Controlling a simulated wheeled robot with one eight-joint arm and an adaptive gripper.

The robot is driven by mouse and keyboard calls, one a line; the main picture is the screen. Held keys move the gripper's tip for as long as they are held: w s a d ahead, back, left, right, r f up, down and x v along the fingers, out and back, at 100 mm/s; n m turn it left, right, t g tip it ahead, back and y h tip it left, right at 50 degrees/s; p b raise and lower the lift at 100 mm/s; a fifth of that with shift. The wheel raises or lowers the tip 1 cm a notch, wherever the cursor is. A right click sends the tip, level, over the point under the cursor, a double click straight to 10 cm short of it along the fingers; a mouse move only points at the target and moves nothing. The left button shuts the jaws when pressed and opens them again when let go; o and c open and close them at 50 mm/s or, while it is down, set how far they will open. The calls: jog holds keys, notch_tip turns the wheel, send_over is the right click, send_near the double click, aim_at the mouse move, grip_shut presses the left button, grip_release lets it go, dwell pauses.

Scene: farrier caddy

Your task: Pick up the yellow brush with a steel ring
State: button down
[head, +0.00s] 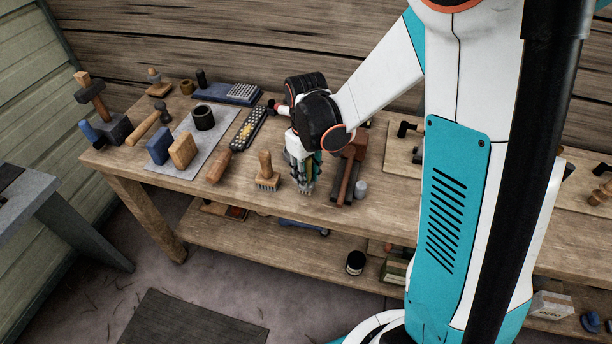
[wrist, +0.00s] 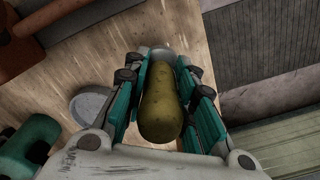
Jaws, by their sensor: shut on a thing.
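The yellow brush (wrist: 160,112) is between the fingers of my gripper (wrist: 161,78) in the wrist view, its rounded yellow handle pointing toward the camera. A grey piece, likely its steel ring, shows at the handle's far end. In the head view my gripper (head: 304,172) is low over the front part of the workbench, shut on the brush. There the brush is mostly hidden by the fingers. I cannot tell whether its lower end touches the bench top.
A wooden-handled brush (head: 266,172) stands just left of my gripper. A red-brown tool (head: 347,172) and a small grey cylinder (head: 361,188) are close on the right. The workbench (head: 222,207) has its front edge nearby. Blocks and a black cup (head: 203,118) stand farther left.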

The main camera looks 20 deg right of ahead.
notch_tip(320, 180, up, 18)
jog(key=p, duration=0.5)
jog(key=shift+r, duration=0.2)
jog(key=c, duration=1.9)
grip_release()
grip_shut()
